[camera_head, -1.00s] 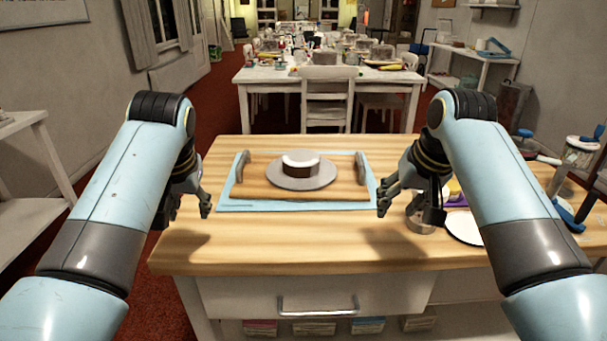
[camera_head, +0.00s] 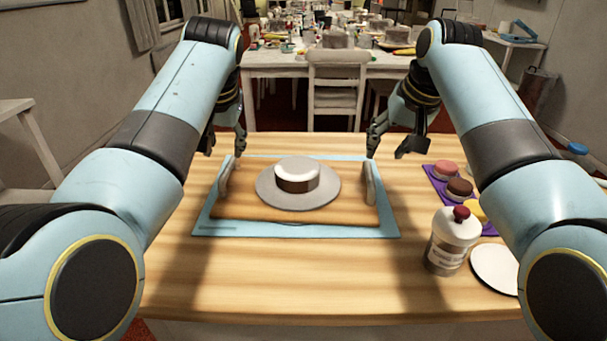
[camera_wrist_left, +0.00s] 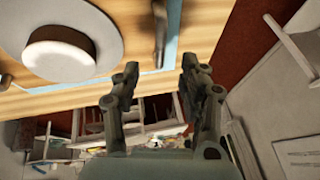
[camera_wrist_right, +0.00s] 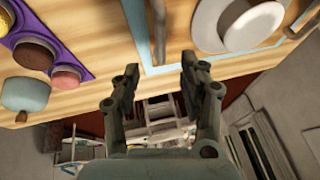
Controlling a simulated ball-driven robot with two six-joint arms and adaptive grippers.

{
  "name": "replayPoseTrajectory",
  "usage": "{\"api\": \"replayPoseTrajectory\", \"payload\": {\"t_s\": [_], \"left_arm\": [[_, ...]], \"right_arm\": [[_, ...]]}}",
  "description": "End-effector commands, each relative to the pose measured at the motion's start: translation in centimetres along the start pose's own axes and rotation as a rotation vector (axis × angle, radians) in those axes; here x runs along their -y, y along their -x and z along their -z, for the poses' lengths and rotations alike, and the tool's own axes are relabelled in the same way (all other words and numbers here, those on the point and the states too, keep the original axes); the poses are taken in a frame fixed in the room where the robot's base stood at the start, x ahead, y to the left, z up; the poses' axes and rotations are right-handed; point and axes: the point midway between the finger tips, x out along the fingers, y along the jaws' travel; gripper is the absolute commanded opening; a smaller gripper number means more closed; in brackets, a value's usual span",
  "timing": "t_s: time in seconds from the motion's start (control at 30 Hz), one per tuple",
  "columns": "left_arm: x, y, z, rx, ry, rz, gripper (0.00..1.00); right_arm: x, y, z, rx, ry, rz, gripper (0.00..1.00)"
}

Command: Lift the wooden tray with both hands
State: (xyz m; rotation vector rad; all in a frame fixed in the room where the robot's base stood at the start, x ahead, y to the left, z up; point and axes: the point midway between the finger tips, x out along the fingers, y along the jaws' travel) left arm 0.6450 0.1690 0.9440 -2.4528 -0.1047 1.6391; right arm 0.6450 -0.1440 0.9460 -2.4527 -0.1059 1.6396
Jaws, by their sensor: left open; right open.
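The wooden tray (camera_head: 330,213) lies on a light blue mat (camera_head: 215,231) on the table. It has an upright handle at each end, the left handle (camera_head: 225,177) and the right handle (camera_head: 370,184). A grey round board (camera_head: 328,197) on it bears a small brown cake with a white top (camera_head: 297,173). My left gripper (camera_head: 226,143) is open and empty, above and beyond the left handle. My right gripper (camera_head: 388,147) is open and empty, above and beyond the right handle. In the left wrist view, the left handle (camera_wrist_left: 160,35) is ahead of the open fingers. In the right wrist view, the right handle (camera_wrist_right: 158,30) is likewise apart from the fingers.
A purple tray (camera_head: 437,187) with small round cakes is right of the mat. The table's front left is clear. A chair (camera_head: 336,88) stands behind the table.

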Motion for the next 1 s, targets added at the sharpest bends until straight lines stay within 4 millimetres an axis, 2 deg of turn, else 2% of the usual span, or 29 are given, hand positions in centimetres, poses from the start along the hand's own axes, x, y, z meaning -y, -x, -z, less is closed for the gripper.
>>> {"api": "replayPoseTrajectory", "payload": {"t_s": [0.33, 0.47, 0.57, 0.9, 1.0], "left_arm": [[0.0, -0.1, 0.0, 0.001, 0.0, 0.0, 0.43], [0.1, -0.7, 0.0, 0.002, 0.0, 0.002, 0.43], [0.1, -1.9, -0.1, 0.004, 0.0, 0.003, 0.43], [0.1, -8.1, -0.1, 0.004, -0.001, 0.001, 0.43], [0.1, -9.2, 0.0, 0.002, -0.001, 0.002, 0.43]], "right_arm": [[0.0, 0.0, 0.0, 0.0, 0.0, 0.0, 0.43], [0.0, -0.7, 0.0, 0.002, 0.0, 0.0, 0.43], [0.0, -1.9, 0.0, 0.003, 0.0, -0.001, 0.43], [0.0, -8.1, -0.1, 0.003, 0.0, -0.001, 0.43], [0.0, -9.2, 0.1, 0.002, 0.0, 0.0, 0.43]]}}
